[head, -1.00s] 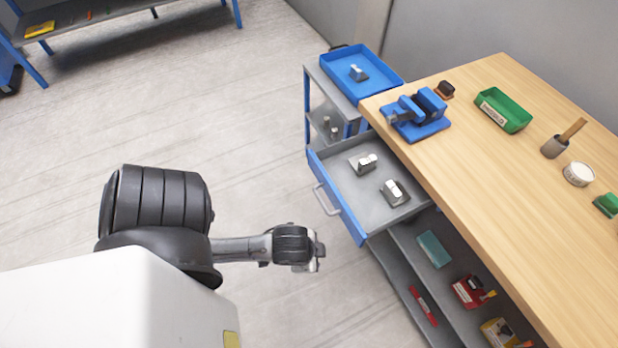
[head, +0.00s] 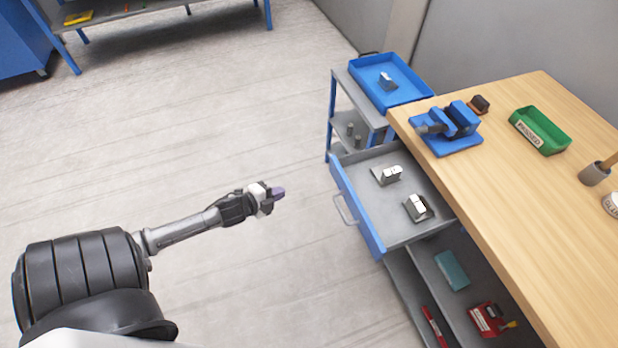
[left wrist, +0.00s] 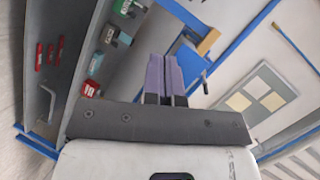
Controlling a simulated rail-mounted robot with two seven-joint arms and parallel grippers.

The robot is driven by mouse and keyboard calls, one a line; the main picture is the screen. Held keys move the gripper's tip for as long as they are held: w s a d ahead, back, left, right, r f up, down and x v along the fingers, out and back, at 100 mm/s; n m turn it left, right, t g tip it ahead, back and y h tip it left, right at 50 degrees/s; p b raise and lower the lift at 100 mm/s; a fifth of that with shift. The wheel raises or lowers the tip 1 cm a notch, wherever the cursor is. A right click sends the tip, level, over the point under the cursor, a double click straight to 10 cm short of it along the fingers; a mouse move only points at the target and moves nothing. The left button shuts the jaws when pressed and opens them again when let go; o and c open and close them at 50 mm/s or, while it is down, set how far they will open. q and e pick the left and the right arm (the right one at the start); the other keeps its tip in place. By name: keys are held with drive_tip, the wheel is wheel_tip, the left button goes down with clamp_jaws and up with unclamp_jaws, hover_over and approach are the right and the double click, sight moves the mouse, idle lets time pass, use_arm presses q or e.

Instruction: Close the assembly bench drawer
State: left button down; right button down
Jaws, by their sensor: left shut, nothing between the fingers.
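The assembly bench drawer (head: 404,233) stands pulled open from the wooden bench (head: 500,165) in the head view. It has a blue front (head: 358,207) with a grey handle (head: 345,209) and holds two small metal parts (head: 387,175) (head: 417,208). My left gripper (head: 277,193) is in front of the drawer, to the left of the handle and apart from it. Its purple fingers are shut and empty; they also show in the left wrist view (left wrist: 165,78). My right gripper is in neither view.
A blue tray (head: 402,92) sits on a grey cart (head: 347,108) beside the bench. A blue vise (head: 448,130) and a green bin (head: 540,130) stand on the bench top. Shelves below hold a teal box (head: 451,270) and a red item (head: 487,320). The floor left of the drawer is clear.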

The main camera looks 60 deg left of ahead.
use_arm(q)
drive_tip(key=d+r+m+t+h, duration=0.3)
drive_tip(key=d+r+m+h, duration=0.1)
drive_tip(key=r+m+h, duration=0.15)
drive_tip(key=m+b, duration=0.2)
drive_tip(key=b, duration=0.1)
approach(337, 177)
drive_tip(key=shift+n, duration=0.25)
drive_tip(key=x, duration=0.7)
drive_tip(key=shift+w+d, duration=0.1)
drive_tip(key=shift+w, duration=0.15)
